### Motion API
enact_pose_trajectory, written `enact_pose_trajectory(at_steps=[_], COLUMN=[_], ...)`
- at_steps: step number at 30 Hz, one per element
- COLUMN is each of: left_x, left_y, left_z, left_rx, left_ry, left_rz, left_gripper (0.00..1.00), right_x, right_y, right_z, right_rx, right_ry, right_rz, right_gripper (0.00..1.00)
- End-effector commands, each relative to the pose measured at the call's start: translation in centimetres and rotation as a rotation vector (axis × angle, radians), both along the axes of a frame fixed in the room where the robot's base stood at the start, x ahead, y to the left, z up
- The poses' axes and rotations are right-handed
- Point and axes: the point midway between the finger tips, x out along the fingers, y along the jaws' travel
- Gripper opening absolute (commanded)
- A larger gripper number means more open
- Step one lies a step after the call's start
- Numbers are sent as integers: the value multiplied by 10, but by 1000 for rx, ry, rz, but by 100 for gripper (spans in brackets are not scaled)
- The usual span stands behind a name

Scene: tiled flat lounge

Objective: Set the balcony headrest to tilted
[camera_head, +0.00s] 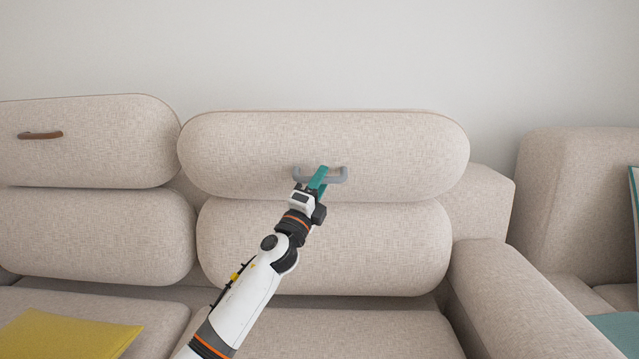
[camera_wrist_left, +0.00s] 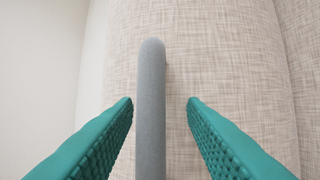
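A beige fabric headrest (camera_head: 400,150) tops the right-hand sofa seat in the head view, with a grey bar handle (camera_head: 338,178) low on its front. A second beige headrest (camera_head: 110,150) to the left has a brown handle (camera_head: 40,135). No label shows which one is the balcony headrest. My left gripper (camera_head: 320,174), with teal fingers, is at the grey handle. In the left wrist view, the fingers are open, one on each side of the grey handle (camera_wrist_left: 151,90), with gaps on both sides. My right gripper is not in view.
Back cushions (camera_head: 390,240) sit below the headrests. A sofa arm (camera_head: 520,300) is at the right and a yellow cushion (camera_head: 70,335) lies on the left seat. The plain wall (camera_head: 320,50) behind is bare.

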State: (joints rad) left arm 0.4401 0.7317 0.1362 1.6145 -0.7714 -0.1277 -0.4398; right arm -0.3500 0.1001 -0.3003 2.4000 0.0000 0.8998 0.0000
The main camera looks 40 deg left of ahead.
Motion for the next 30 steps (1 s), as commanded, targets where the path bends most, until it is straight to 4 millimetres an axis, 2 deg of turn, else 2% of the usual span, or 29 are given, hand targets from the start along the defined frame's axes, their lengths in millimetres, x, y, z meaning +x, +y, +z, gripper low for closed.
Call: enact_pose_trajectory(at_steps=[5, 10, 24, 30], left_x=[-1, -11, -82, -98], left_y=[0, -3, -19, -23], left_z=[2, -6, -50, -60], left_rx=[1, 0, -2, 0], left_ry=[-3, -1, 0, 0], left_rz=[0, 0, 1, 1], left_gripper=[38, 38, 38, 38], right_x=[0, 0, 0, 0], right_y=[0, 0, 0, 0], right_z=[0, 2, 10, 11], right_rx=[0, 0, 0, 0], right_ry=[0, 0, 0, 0], right_rz=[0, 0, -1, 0], right_gripper=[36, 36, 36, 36])
